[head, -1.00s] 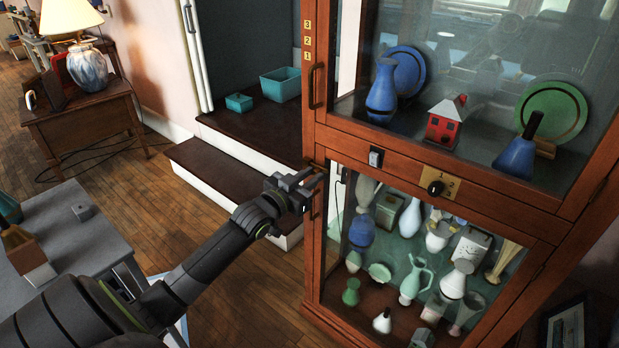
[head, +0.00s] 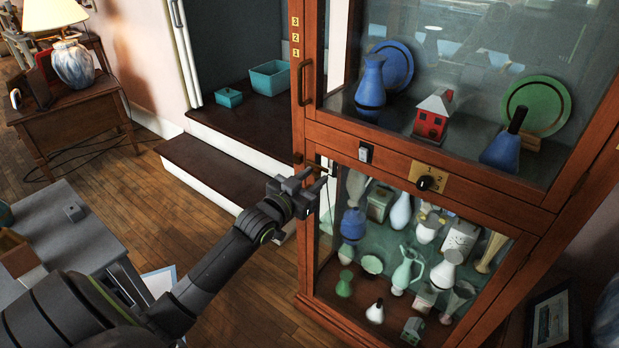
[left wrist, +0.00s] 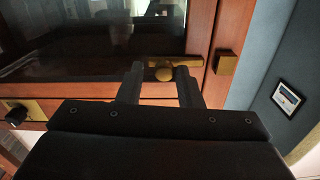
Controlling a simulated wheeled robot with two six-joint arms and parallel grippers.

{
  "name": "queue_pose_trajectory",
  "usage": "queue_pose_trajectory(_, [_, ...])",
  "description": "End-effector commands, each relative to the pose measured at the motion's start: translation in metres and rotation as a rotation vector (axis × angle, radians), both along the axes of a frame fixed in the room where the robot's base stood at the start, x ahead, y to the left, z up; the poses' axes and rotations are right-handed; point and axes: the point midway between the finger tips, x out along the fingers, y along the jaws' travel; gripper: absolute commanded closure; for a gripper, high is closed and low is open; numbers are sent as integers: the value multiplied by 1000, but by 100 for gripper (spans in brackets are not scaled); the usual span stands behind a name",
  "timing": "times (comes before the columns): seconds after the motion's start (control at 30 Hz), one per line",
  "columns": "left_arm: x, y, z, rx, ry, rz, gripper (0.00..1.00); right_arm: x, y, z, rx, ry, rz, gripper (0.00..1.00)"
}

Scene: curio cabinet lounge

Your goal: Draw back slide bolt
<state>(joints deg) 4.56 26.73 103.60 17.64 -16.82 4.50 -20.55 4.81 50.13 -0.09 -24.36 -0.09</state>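The slide bolt (left wrist: 186,64) is a brass bar with a round knob on the cabinet's wooden frame in the left wrist view. A square brass block (left wrist: 226,63) sits to its right, with a gap between it and the bar's end. My left gripper (left wrist: 160,71) is open, its two fingers apart on either side of the knob. I cannot tell whether a finger touches it. In the head view, my left gripper (head: 318,181) is at the left edge of the cabinet's lower door, hiding most of the bolt area. My right gripper is out of view.
The glass-fronted cabinet (head: 440,197) holds several vases and ornaments. A brass plate with a black knob (head: 425,183) and a small switch (head: 365,153) are on its middle rail. A dark step (head: 215,170) is left of it. A grey table (head: 75,230) stands at left.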

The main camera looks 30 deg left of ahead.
Motion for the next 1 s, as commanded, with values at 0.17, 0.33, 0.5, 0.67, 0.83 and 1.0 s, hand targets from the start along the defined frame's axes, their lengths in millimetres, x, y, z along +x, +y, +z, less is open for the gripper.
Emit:
queue_pose_trajectory(0.17, [0,0,0,2,-1,0,58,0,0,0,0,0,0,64])
queue_pose_trajectory(0.33, [0,1,1,3,-1,0,58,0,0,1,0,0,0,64])
queue_pose_trajectory(0.5, [-11,2,3,3,2,1,58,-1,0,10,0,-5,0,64])
queue_pose_trajectory(0.67, [-37,4,5,4,3,1,58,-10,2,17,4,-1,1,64])
queue_pose_trajectory(0.83, [-69,6,5,2,4,0,58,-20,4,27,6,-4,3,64])
queue_pose_trajectory(1.0, [-103,8,4,3,4,0,58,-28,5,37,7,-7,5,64])
